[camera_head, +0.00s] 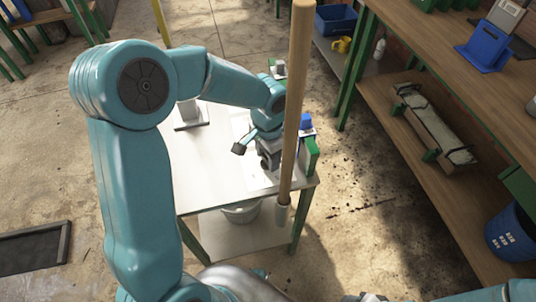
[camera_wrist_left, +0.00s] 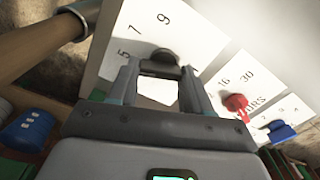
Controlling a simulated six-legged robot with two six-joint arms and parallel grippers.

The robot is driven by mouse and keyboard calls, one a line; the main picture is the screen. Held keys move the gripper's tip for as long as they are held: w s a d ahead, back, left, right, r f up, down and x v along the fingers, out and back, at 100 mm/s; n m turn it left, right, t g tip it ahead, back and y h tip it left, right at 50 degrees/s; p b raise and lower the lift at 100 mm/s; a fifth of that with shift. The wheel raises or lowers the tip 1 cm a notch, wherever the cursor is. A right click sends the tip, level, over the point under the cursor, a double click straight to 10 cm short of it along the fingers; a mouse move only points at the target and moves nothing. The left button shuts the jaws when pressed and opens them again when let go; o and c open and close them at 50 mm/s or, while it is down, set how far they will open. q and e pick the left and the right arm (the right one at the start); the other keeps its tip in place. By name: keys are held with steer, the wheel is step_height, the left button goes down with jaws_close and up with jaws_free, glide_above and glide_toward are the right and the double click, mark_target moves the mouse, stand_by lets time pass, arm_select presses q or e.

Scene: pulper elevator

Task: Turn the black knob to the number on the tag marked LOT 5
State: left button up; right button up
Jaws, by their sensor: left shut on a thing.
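My left gripper (camera_head: 268,160) is at the far right part of the white table, at a small panel. In the left wrist view its fingers (camera_wrist_left: 160,85) are shut on the black knob (camera_wrist_left: 162,57), whose dark rounded top shows between and beyond them. The white dial face (camera_wrist_left: 135,22) around it carries the printed numbers 5, 7 and 9; the fingers hide part of the dial. Where the knob points, I cannot tell. I cannot make out a LOT 5 tag. My right gripper is not in view.
A long wooden pole (camera_head: 295,90) stands close beside the panel, in front of the table's right edge. A bucket (camera_head: 241,211) stands under the white table (camera_head: 215,175). Wooden shelving (camera_head: 440,90) with a blue bin (camera_head: 337,19) lines the right. Open floor lies between.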

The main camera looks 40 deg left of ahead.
arm_select(q)
steer(key=o, duration=1.1)
steer(key=shift+c, duration=0.2)
step_height(320, 180, up, 16)
steer(key=p, duration=0.2)
steer(key=shift+r+p, duration=0.2)
steer(key=shift+p, duration=0.1)
